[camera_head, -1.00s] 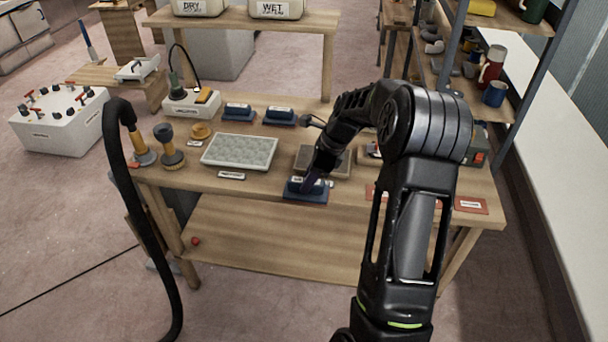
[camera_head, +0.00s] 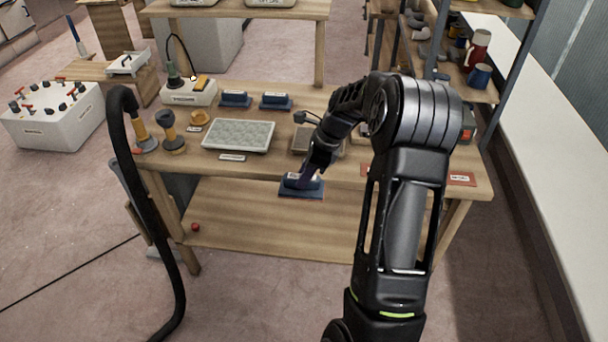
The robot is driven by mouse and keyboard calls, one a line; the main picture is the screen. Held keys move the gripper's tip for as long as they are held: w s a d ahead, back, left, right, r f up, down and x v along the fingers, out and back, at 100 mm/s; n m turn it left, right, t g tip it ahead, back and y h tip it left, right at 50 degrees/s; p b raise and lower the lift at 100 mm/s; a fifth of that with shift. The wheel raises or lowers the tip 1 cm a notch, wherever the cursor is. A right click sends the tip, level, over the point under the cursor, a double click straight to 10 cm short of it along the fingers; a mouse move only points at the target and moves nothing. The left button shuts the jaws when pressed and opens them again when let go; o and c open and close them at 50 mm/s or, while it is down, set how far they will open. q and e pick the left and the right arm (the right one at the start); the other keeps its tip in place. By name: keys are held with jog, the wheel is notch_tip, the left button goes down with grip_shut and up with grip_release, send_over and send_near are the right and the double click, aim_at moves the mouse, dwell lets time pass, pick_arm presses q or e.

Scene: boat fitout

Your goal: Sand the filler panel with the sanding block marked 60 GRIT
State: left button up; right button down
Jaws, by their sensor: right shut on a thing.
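My right gripper (camera_head: 308,178) is shut on a dark blue sanding block (camera_head: 301,193). The block appears level, at the front edge of the table and overlapping that edge in the picture. It has a white label, too small to read. Two similar blue blocks, one on the left (camera_head: 235,99) and one on the right (camera_head: 275,102), sit towards the back of the table. A pale grey mottled panel (camera_head: 238,135), which looks like the filler panel, lies flat left of my gripper, with a small label in front. My left gripper is out of view.
The wooden table (camera_head: 190,165) also holds yellow-and-black tools (camera_head: 171,135) at its left and a brownish tray (camera_head: 303,141) behind my right gripper. A black hose (camera_head: 143,215) hangs at the left front. Floor in front is clear.

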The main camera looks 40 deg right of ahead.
jog(key=c, duration=1.6)
grip_release()
grip_shut()
jog(key=a+n+g+b, duration=0.3)
jog(key=a+n+g, duration=0.3)
jog(key=a+n, duration=1.2)
jog(key=a, duration=1)
jog(key=shift+w+a+f+y, duration=0.15)
jog(key=shift+w+f+y, duration=0.1)
jog(key=shift+y, duration=0.15)
